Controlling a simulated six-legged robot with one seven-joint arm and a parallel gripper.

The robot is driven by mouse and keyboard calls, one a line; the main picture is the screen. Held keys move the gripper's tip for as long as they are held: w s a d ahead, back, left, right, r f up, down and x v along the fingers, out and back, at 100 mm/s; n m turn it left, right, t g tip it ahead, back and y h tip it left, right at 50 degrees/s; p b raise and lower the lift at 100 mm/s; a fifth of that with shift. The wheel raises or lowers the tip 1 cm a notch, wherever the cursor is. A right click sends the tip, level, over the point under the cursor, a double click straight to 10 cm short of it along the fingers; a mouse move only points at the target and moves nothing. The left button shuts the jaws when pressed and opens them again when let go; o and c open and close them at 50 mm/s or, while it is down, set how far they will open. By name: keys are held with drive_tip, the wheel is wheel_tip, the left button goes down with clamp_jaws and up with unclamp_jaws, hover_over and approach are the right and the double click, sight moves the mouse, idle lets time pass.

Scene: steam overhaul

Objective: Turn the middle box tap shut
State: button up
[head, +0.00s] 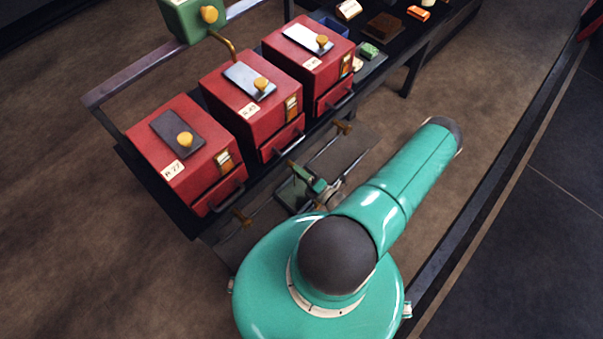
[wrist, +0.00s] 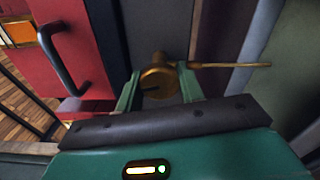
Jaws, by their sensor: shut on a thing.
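Three red boxes stand in a row in the head view, and the middle box (head: 252,98) has a brass tap (head: 292,164) low in front of it. In the wrist view a round brass tap body (wrist: 157,79) sits between my green fingers, with its long thin lever (wrist: 235,65) pointing right. My gripper (wrist: 160,88) is shut on this tap. In the head view my gripper (head: 307,177) is at the middle tap, partly hidden by my own arm. The tap's lower parts are hidden by the gripper.
The left box (head: 180,150) and right box (head: 308,50) flank the middle one. Other brass taps stand to the left (head: 240,217) and right (head: 343,127). A drawer handle (wrist: 62,58) is close in the wrist view. Open floor (head: 500,90) lies to the right.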

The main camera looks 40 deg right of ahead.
drive_tip(key=shift+m, duration=1.1)
drive_tip(key=o, duration=0.9)
drive_tip(key=shift+o, duration=0.2)
drive_tip(key=shift+s, duration=0.1)
drive_tip(key=s, duration=1.3)
drive_tip(key=shift+s+d, duration=0.2)
drive_tip(key=shift+s, duration=0.15)
